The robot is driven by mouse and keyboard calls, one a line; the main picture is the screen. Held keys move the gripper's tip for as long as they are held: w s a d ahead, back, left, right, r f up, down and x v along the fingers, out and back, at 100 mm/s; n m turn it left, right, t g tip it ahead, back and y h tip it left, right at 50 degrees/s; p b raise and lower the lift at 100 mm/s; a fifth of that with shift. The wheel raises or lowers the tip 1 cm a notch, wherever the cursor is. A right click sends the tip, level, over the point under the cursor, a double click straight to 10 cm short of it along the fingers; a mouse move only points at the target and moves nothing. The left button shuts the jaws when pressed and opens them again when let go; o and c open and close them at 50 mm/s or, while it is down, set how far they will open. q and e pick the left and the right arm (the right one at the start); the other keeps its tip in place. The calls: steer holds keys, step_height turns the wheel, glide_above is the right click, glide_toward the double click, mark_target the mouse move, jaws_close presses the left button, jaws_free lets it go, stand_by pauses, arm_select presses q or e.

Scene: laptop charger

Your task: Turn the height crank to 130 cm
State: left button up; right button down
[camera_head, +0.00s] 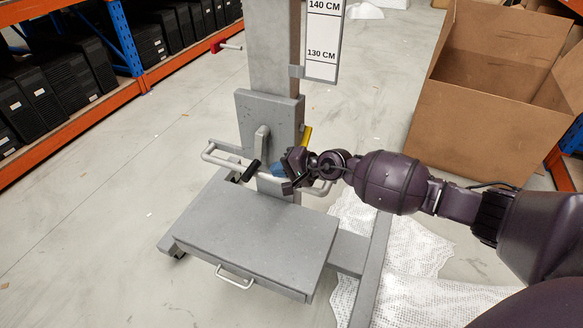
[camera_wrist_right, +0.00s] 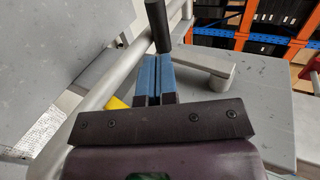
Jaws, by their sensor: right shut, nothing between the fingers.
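The height crank has a light grey arm (camera_head: 262,139) on the grey column and a black handle (camera_head: 250,171) angled below it. In the right wrist view the black handle (camera_wrist_right: 158,27) stands just beyond my fingertips. My right gripper (camera_head: 280,169) is at the column, just right of the black handle. Its blue fingers (camera_wrist_right: 158,78) are together with nothing between them. Whether they touch the handle cannot be told. The scale plate (camera_head: 322,40) reads 140 CM at the top and 130 CM lower down.
A yellow part (camera_head: 307,134) shows behind my right wrist. An open cardboard box (camera_head: 480,130) is at right, shelving (camera_head: 120,90) at left. White netting (camera_head: 415,250) lies on the floor.

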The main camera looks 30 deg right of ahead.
mark_target(253, 170)
steer(key=b+x, duration=0.1)
steer(key=x, duration=0.5)
steer(key=shift+w+a+f, duration=0.1)
arm_select(q)
steer(key=shift+w+d, duration=0.15)
steer(key=shift+w, duration=0.25)
arm_select(e)
steer(key=shift+w, duration=0.1)
arm_select(q)
steer(key=shift+r, duration=0.1)
arm_select(e)
steer(key=shift+w+a+f+b, duration=0.1)
steer(key=shift+w+a+b, duration=0.15)
steer(key=shift+b, duration=0.05)
steer(key=shift+w+a, duration=0.1)
arm_select(q)
steer(key=shift+w+m, duration=0.15)
steer(key=shift+m, duration=0.15)
steer(key=shift+d, duration=0.1)
